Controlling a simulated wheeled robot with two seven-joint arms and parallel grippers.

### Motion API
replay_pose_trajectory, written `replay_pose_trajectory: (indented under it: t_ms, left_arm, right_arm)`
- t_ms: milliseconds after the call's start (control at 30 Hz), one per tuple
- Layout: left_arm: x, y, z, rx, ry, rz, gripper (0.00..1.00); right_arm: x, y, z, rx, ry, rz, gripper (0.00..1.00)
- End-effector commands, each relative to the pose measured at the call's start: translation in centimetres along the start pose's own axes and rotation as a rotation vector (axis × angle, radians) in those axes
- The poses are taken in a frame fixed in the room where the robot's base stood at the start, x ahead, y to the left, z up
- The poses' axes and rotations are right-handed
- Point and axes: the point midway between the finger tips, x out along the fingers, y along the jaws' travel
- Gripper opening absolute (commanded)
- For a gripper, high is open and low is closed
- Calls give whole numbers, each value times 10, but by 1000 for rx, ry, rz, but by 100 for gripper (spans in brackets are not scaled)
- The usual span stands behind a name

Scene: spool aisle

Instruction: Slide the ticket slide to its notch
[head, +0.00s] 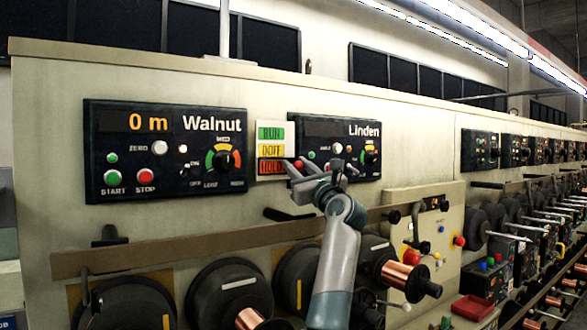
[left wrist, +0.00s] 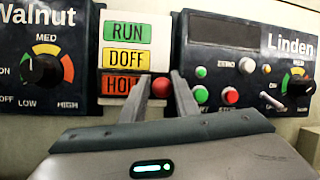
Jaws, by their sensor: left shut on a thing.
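The ticket panel (head: 271,150) has a green RUN row, a yellow DOFF row and an orange-red HOLD row, between the Walnut and Linden panels. In the left wrist view the ticket panel (left wrist: 126,56) shows close up, with the end of HOLD hidden by a finger. The ticket slide's red round knob (left wrist: 160,88) is at the right of the HOLD row, between my fingertips. My left gripper (head: 297,168) is shut on this knob; it also shows in the left wrist view (left wrist: 161,84). The notch cannot be made out. My right gripper is not in view.
The Walnut panel (head: 165,151) reads 0 m and has buttons and a dial. The Linden panel (head: 336,130) is partly behind my left arm. A long brown rail (head: 190,246) runs below, above several dark spools (head: 231,291). More machine heads stretch away to the right.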

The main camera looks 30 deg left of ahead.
Motion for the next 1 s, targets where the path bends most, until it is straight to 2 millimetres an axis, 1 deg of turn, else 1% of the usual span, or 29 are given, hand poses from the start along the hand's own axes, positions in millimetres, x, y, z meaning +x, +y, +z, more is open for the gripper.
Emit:
replay_pose_trajectory:
  t_ms: [33,1000]
  left_arm:
    - [0,-2,3,-3,-1,-5,5]
    - [15,-12,39,-3,1,-7,5]
  right_arm:
    - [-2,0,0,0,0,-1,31]
    - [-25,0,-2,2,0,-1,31]
